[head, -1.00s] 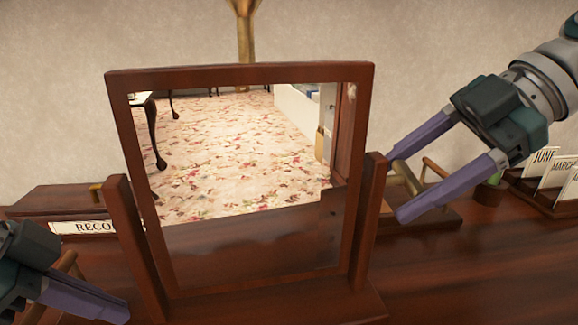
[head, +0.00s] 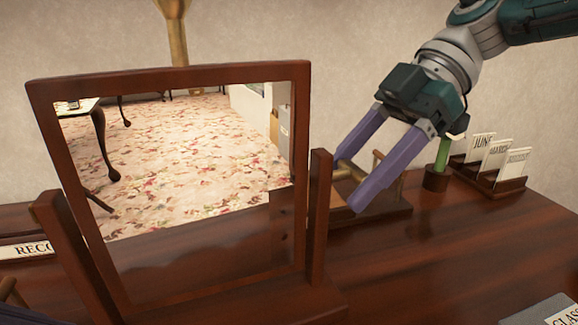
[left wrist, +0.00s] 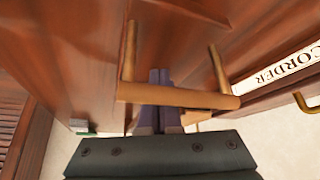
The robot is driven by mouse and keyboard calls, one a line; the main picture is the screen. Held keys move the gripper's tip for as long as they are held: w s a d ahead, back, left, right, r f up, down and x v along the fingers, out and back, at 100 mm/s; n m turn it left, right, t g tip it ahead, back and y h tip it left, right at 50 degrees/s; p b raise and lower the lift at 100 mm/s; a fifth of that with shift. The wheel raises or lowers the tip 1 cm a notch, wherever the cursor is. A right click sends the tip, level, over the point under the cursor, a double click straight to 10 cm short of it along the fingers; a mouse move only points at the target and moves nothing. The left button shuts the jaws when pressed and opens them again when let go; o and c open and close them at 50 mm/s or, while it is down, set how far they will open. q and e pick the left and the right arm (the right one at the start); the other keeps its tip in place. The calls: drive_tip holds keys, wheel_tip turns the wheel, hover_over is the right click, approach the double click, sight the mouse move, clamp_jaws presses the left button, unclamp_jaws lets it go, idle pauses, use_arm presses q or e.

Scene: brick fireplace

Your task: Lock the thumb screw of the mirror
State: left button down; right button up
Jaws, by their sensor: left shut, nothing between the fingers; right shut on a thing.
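The mirror (head: 300,180) stands on the desk in a dark wooden frame between two posts. A brass piece (head: 343,171), apparently the thumb screw, shows beside the right post (head: 319,215). My right gripper (head: 350,184) is shut on it, with one purple finger on the far side and one on the near side; the exact contact is partly hidden. My left gripper (left wrist: 160,78) is shut and empty in the left wrist view, with its fingers partly behind a wooden bar handle (left wrist: 180,97). In the head view only a dark sliver of it shows at the bottom left.
A wooden box (head: 390,212) with a bar handle stands behind the right fingers. A green-handled stamp (head: 440,160) and a card rack (head: 495,180) stand farther right. A RECORDER sign (left wrist: 290,68) is near the left gripper. The desk's right front (head: 440,260) is mostly clear.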

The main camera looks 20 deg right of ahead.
use_arm(q)
drive_tip(key=shift+s+a+f, duration=0.1)
drive_tip(key=shift+s+f, duration=0.05)
drive_tip(key=shift+f, duration=0.15)
use_arm(e)
drive_tip(key=shift+a, duration=0.1)
drive_tip(key=o, duration=1.4)
drive_tip(key=shift+v, duration=6)
use_arm(q)
wheel_tip(320, 180, up, 6)
drive_tip(key=p, duration=0.6)
drive_tip(key=shift+r, duration=0.25)
use_arm(e)
wheel_tip(320, 180, up, 6)
drive_tip(key=shift+r, duration=0.2)
use_arm(q)
drive_tip(key=shift+r, duration=0.1)
